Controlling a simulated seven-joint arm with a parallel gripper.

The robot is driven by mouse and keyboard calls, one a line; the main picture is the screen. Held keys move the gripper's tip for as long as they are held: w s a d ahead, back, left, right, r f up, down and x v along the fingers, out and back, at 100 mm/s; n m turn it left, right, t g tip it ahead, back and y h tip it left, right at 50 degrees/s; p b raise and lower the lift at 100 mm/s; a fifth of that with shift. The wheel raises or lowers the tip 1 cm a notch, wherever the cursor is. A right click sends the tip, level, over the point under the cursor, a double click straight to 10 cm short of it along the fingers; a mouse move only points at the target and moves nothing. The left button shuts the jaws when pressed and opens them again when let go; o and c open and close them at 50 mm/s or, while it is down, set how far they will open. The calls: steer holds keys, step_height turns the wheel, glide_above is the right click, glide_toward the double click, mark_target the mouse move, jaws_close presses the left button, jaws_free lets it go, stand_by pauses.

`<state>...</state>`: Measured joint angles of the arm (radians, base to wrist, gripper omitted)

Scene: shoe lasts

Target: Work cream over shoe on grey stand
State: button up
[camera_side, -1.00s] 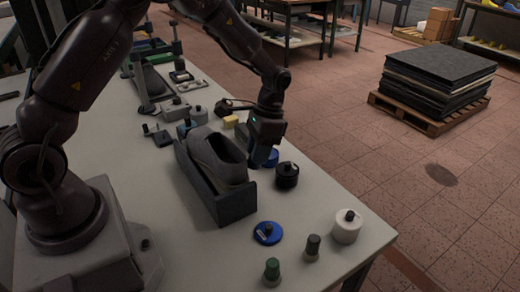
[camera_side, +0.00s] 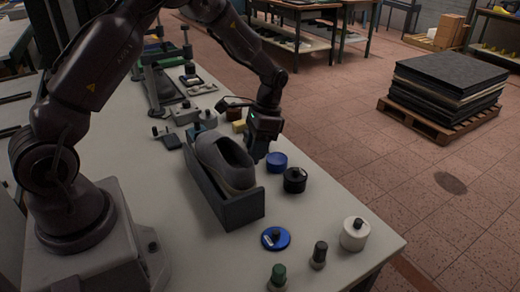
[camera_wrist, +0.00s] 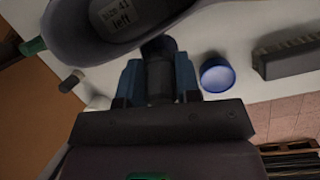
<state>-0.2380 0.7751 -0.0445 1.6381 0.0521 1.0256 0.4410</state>
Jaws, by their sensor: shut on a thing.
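A grey shoe (camera_side: 228,163) sits in a dark grey stand (camera_side: 240,210) near the middle of the bench, its opening facing up. In the wrist view the shoe (camera_wrist: 62,50) fills the upper left, with a "size 41 left" label inside. My gripper (camera_side: 257,155) is at the shoe's right flank. In the wrist view its blue fingertips (camera_wrist: 158,82) are shut on a dark cylindrical applicator (camera_wrist: 160,88). The applicator's dark head is close to the shoe's side; I cannot tell whether it touches. No cream is visible on the shoe.
A blue tin (camera_side: 276,162) and a black jar (camera_side: 294,181) stand right of the gripper. A blue disc (camera_side: 276,238), white jar (camera_side: 355,234), grey bottle (camera_side: 318,256) and green-capped bottle (camera_side: 278,278) are at the front. Several small items and another shoe (camera_side: 158,85) lie behind.

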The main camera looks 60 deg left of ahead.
steer(key=d, duration=0.4)
steer(key=shift+s+d, duration=0.15)
steer(key=shift+d, duration=0.1)
stand_by(1.8)
steer(key=shift+r, duration=0.1)
steer(key=v, duration=0.6)
steer(key=shift+d, duration=0.15)
steer(key=shift+r, duration=0.1)
